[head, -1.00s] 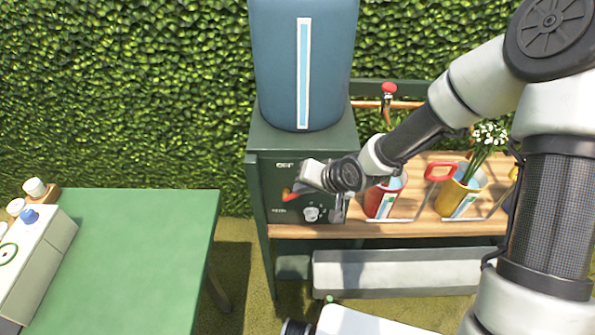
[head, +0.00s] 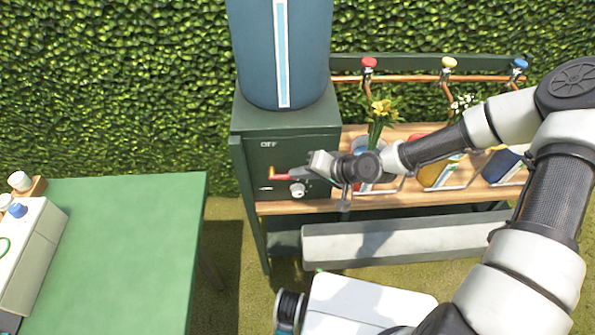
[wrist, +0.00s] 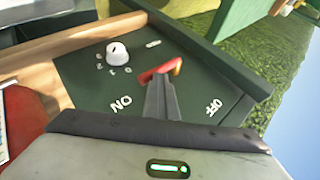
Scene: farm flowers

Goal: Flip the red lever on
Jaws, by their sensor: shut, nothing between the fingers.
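The red lever (head: 280,177) is on the dark green control panel (head: 252,180) of the cabinet under the blue tank. In the wrist view the lever (wrist: 162,70) has a red bar and an orange-yellow end. It lies just beyond the tips of my gripper (wrist: 160,84), which partly overlap it; I cannot tell whether they touch. The panel is marked "ON" (wrist: 122,103) at lower left and "OFF" (wrist: 214,106) at lower right in that view. In the head view my gripper (head: 301,177) is at the panel, right of the lever. Its fingers are together and empty.
A white knob (head: 297,190) sits close to the lever on the same panel. The blue tank (head: 300,50) stands above. Flower containers on a wooden shelf (head: 300,205) are to the right, beside my arm. A green table (head: 135,250) stands at left.

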